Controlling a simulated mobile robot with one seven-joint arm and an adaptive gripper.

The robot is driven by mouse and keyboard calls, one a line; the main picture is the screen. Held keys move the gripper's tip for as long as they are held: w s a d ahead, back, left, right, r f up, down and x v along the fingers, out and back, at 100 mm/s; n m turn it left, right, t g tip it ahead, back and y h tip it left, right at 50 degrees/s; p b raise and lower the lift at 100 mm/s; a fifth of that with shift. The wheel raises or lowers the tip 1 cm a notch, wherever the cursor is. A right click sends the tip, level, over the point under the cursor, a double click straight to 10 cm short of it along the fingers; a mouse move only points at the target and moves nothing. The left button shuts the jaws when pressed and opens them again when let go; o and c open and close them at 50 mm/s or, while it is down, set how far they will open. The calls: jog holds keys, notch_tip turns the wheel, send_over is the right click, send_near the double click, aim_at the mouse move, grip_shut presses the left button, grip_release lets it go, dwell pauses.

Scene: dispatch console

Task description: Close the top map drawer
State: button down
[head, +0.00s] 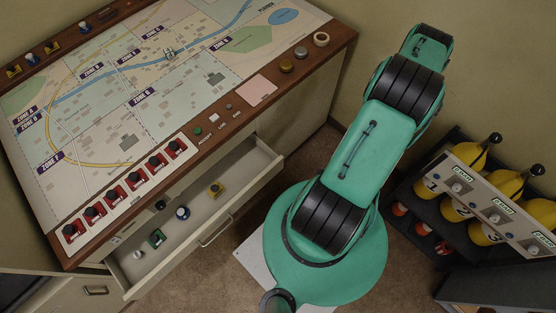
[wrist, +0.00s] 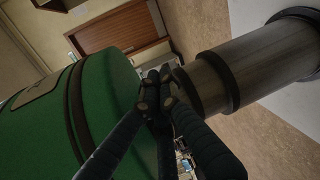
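The top map drawer (head: 180,251) stands pulled out from under the console's map table (head: 110,196) in the head view. Its handle (head: 216,232) is on the outer front.
My green arm stands right of the drawer. A rack (head: 465,215) with several yellow cylinders stands at the right. A closed drawer with a handle (head: 95,291) is at the lower left. Brown carpet (head: 226,272) shows in front of the open drawer.

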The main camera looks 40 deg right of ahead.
jog(key=w+d+m+t+h+b, duration=0.2)
jog(key=w+d+m+t, duration=0.6)
jog(key=m+t, duration=0.4)
jog(key=shift+w+r+m+h, duration=0.15)
jog(key=shift+r+m+h, duration=0.05)
jog(key=shift+m+h, duration=0.25)
jog(key=b, duration=0.1)
send_near(266, 174)
jog(key=a, duration=0.4)
jog(key=shift+w+d+f+b, duration=0.1)
jog(key=shift+w+f+b, duration=0.1)
jog(key=shift+w, duration=0.65)
jog(key=shift+w+d+f+b, duration=0.1)
jog(key=shift+w+f+b, duration=0.1)
jog(key=shift+w, duration=0.65)
jog(key=shift+w, duration=0.15)
